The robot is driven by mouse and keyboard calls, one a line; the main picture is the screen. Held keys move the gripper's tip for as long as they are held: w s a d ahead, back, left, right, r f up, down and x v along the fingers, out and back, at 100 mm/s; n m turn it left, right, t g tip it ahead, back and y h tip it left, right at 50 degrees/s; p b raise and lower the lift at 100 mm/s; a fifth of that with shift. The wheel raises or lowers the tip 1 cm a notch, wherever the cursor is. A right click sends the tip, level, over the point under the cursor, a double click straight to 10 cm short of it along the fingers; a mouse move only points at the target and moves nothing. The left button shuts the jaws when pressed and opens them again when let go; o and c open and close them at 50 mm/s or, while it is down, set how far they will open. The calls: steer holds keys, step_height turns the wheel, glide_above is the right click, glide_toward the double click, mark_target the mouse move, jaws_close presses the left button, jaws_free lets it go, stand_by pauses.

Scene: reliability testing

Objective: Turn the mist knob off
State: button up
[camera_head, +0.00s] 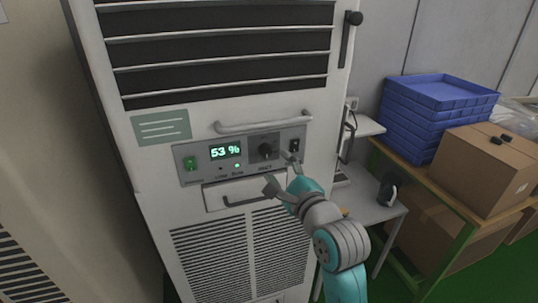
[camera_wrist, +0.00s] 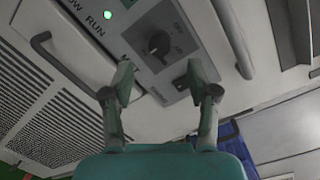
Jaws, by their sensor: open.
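The mist knob (camera_head: 265,150) is a round black knob on the grey control panel (camera_head: 200,178) of a tall white cabinet. In the wrist view the knob (camera_wrist: 158,45) is ahead of the fingertips, roughly centred between them. My gripper (camera_head: 280,172) is open and empty, just below and to the right of the knob in the head view. In the wrist view my gripper (camera_wrist: 156,76) has its fingers spread, apart from the knob.
The panel has a green display reading 53 % (camera_head: 225,151), a green switch (camera_head: 191,163) and a black switch (camera_head: 295,146). A bar handle (camera_head: 262,124) runs above the panel and a drawer handle (camera_head: 246,201) below. Blue trays (camera_head: 433,110) and a cardboard box (camera_head: 482,168) stand right.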

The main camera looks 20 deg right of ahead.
mark_target(267, 152)
steer(key=w, duration=0.7)
steer(key=shift+a, duration=0.35)
steer(key=shift+s, duration=0.1)
steer(key=shift+c, duration=0.2)
jaws_close()
